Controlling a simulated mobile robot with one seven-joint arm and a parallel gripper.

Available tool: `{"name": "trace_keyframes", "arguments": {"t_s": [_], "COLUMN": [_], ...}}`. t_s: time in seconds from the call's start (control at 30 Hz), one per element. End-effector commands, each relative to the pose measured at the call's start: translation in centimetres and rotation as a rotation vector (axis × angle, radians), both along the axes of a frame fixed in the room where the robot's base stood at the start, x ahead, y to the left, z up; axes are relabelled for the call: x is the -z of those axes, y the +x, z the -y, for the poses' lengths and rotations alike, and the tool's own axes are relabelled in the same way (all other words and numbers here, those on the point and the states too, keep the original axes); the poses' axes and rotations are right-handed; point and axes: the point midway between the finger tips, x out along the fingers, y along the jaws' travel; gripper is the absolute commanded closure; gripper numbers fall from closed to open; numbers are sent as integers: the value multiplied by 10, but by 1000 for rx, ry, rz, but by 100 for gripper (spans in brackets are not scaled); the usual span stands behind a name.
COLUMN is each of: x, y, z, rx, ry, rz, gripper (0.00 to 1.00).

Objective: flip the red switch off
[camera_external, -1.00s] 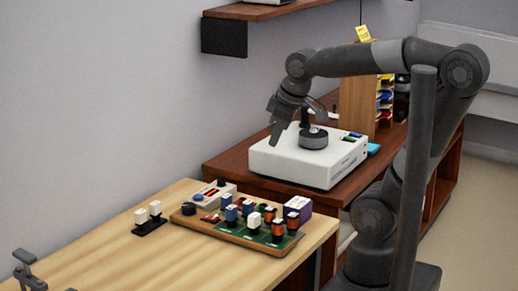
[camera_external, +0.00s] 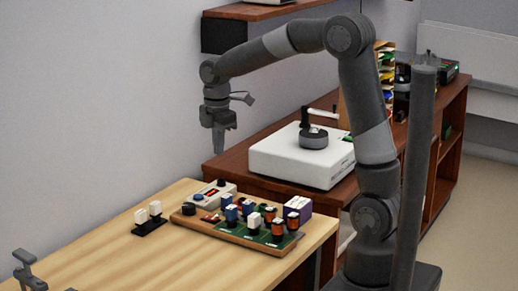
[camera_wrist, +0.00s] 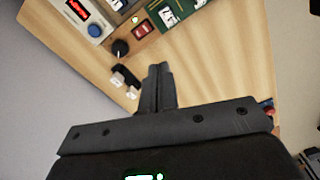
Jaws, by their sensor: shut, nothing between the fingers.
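The red switch (camera_wrist: 139,31) shows in the wrist view as a small red rocker on the wooden board, near a black knob (camera_wrist: 120,48). In the external view the red switch (camera_external: 210,218) is small at the board's left part; whether it is on or off cannot be told. My gripper (camera_external: 218,152) is shut and empty, pointing down in the air above the back of the light wooden table. In the wrist view my gripper's closed fingers (camera_wrist: 160,72) appear below and right of the switch.
The wooden board (camera_external: 232,238) carries several blue, white and orange blocks. A black base with two white blocks (camera_external: 148,213) stands left of it. A grey box with a display (camera_external: 211,193) sits behind. A white device (camera_external: 300,165) stands on the brown cabinet. The table's front left is mostly clear.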

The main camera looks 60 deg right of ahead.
Motion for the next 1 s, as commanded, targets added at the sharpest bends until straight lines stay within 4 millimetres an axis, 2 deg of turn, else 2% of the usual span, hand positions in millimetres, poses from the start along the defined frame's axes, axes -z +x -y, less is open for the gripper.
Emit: {"name": "trace_keyframes", "arguments": {"t_s": [0.2,0.4,0.6,1.0], "x": [38,62,70,73], "y": [35,54,60,60], "z": [7,11,12,12], "rx": [-188,-306,-351,-352], "ry": [16,34,41,42], "rz": [-83,-128,-143,-144], "gripper": [100,100,100,100]}}
